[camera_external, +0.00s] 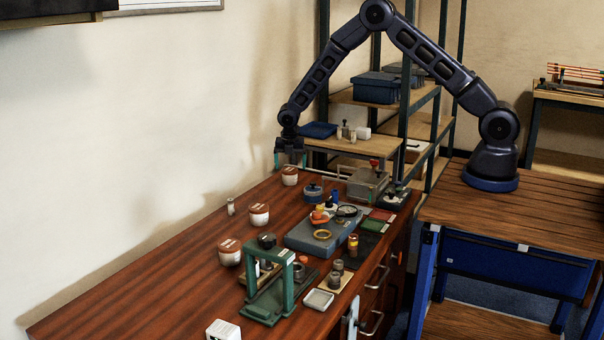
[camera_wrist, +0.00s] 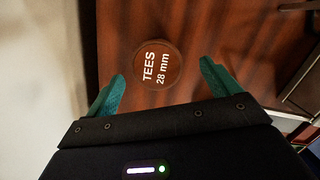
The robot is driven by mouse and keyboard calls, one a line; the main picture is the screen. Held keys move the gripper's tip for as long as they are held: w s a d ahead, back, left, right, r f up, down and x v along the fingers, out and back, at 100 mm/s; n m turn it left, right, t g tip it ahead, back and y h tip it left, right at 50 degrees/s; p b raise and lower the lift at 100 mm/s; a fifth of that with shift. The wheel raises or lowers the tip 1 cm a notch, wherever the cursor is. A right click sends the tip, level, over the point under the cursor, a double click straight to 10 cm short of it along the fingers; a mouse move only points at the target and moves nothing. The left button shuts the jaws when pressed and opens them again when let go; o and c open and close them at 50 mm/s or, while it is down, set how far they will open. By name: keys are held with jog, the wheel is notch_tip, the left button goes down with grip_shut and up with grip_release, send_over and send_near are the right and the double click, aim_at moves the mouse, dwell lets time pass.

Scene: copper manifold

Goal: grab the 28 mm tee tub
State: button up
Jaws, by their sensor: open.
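The 28 mm tee tub (camera_wrist: 157,68) shows from above in the wrist view, with a round brown lid lettered "TEES 28 mm". In the external view the tub right below my gripper (camera_external: 289,177) is white with a brown lid and stands upright at the far end of the red-brown bench. My gripper (camera_external: 290,164) points down above this tub. In the wrist view its two teal fingers (camera_wrist: 162,69) are open, one on each side of the lid as seen from above, with nothing between them held. Whether the fingertips reach down beside the tub I cannot tell.
Two similar tubs (camera_external: 259,214) (camera_external: 229,252) stand nearer along the wall side. A small blue-topped pot (camera_external: 314,192) and a grey box (camera_external: 367,184) stand to the right. A green press frame (camera_external: 268,285) is nearer. The wall is close on the left.

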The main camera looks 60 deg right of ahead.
aim_at(289, 169)
jog(key=shift+w+d+f, duration=0.1)
jog(key=shift+w+f, duration=0.05)
jog(key=shift+f, duration=0.75)
jog(key=shift+w+d+f, duration=0.15)
jog(key=shift+f, duration=0.75)
jog(key=shift+w+d+f, duration=0.1)
jog(key=shift+w+f, duration=0.05)
jog(key=shift+f, duration=0.75)
jog(key=c, duration=1.4)
